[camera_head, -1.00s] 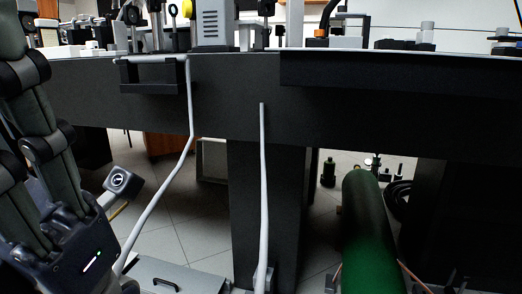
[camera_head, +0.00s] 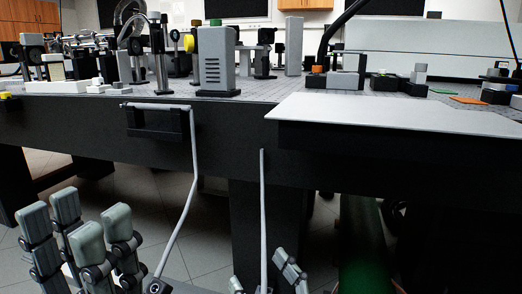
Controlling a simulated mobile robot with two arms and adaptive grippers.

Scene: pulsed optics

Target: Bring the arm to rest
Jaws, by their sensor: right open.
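My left gripper (camera_head: 78,220) is at the lower left in the head view. Its grey-padded fingers point upward in front of the table, with gaps between some of them and nothing visible held. Its palm is below the frame, so how far it is opened is unclear. My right gripper (camera_head: 262,276) is at the bottom middle, with only its fingertips in view.
The optical table (camera_head: 258,92) spans the view, bearing posts, mounts and a grey box (camera_head: 215,60). A white panel (camera_head: 400,115) overhangs its front right. A pale bent rod (camera_head: 193,165) hangs in front of it. A green cylinder (camera_head: 362,245) is underneath.

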